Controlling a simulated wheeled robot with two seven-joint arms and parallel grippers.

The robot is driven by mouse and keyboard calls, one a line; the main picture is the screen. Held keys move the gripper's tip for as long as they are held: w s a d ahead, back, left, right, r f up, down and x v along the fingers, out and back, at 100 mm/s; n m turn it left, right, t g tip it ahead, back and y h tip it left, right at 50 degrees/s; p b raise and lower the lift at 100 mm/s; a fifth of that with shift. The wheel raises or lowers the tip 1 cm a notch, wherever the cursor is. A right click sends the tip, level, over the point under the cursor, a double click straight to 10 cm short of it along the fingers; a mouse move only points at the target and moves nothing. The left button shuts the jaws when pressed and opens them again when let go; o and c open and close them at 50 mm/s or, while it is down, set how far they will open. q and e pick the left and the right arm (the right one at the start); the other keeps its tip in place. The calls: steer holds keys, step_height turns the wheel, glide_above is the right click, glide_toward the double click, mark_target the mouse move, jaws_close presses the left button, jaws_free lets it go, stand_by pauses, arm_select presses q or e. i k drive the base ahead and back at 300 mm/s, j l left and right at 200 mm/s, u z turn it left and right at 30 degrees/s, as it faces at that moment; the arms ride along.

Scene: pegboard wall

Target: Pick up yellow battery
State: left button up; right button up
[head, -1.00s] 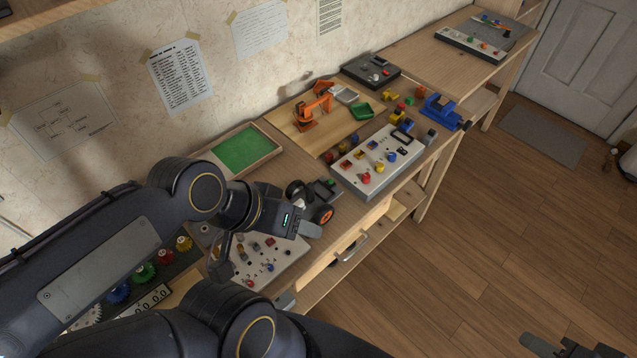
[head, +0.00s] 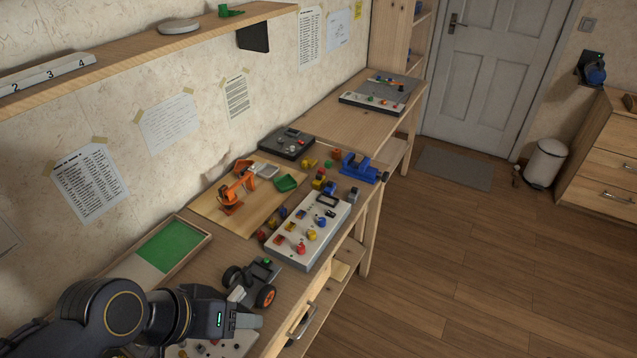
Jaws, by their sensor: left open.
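No yellow battery can be made out for certain. Small yellow pieces (head: 308,164) lie on the bench beyond the white control panel (head: 284,252), and another yellow piece (head: 318,181) is in a cluster by the panel's far end. They are too small to identify. My left gripper (head: 250,322) is at the lower left over the near bench, open, short of the toy car chassis (head: 252,281) and well away from the yellow pieces. Nothing shows between its fingers. My right gripper is out of view.
An orange toy robot arm (head: 237,191) stands on a wooden board left of the panel. A blue vise (head: 358,168) is on the bench's right edge. A green-bottomed tray (head: 172,246) lies near my left arm. A shelf (head: 150,62) overhangs.

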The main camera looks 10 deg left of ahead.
mark_target(320, 180)
steer(key=i+l, duration=0.2)
steer(key=i, duration=0.2)
steer(key=i+l, duration=0.15)
steer(key=i, duration=0.25)
steer(key=i+l, duration=0.2)
steer(key=i, duration=0.2)
steer(key=i+l, duration=0.15)
steer(key=i, duration=0.25)
